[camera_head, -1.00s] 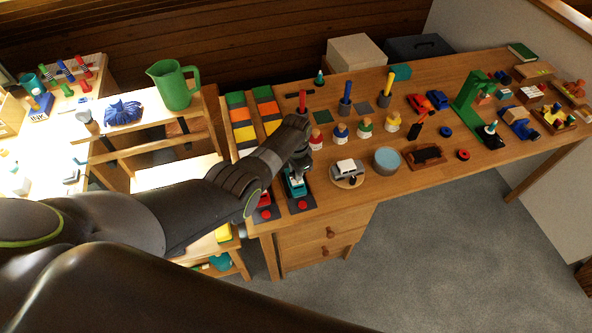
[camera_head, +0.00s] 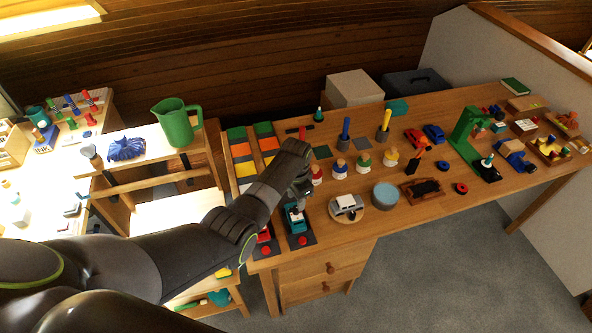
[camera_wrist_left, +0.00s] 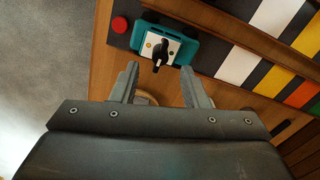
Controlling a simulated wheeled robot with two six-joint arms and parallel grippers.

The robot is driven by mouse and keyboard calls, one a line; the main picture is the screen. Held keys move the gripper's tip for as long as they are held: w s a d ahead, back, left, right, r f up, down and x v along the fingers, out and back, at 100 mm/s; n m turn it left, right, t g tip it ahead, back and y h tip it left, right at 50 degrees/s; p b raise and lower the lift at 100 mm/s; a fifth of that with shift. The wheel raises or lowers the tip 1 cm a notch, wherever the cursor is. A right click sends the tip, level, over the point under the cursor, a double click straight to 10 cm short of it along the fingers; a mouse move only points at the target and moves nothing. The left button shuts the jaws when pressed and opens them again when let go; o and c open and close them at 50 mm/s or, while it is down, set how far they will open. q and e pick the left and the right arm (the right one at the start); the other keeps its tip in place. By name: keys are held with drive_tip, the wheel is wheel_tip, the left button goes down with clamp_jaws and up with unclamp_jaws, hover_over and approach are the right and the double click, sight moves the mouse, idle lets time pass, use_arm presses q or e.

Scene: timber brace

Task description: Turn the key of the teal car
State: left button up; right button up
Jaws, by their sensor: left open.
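The teal car (camera_head: 294,218) sits on a dark mat at the near left end of the long wooden table. The left wrist view shows the teal car (camera_wrist_left: 207,54) from above, with a pale plate and a black key (camera_wrist_left: 160,54) standing on it. My left gripper (camera_head: 302,190) is over the teal car in the head view and partly hides it. In the wrist view my left gripper (camera_wrist_left: 159,80) is open and empty. Its fingertips lie below the key in the picture, one to each side, apart from it. My right gripper is not in view.
A red car (camera_head: 264,234) stands close left of the teal car. A red button (camera_head: 302,240) is in front of it. A toy van on a round wooden disc (camera_head: 346,207) and peg figures stand to the right. Coloured tiles (camera_head: 240,150) lie behind.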

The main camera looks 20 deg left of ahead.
sight(296, 208)
use_arm(q)
wheel_tip(296, 208, up, 12)
drive_tip(key=b, duration=0.1)
drive_tip(key=shift+r, duration=0.15)
idle(0.6)
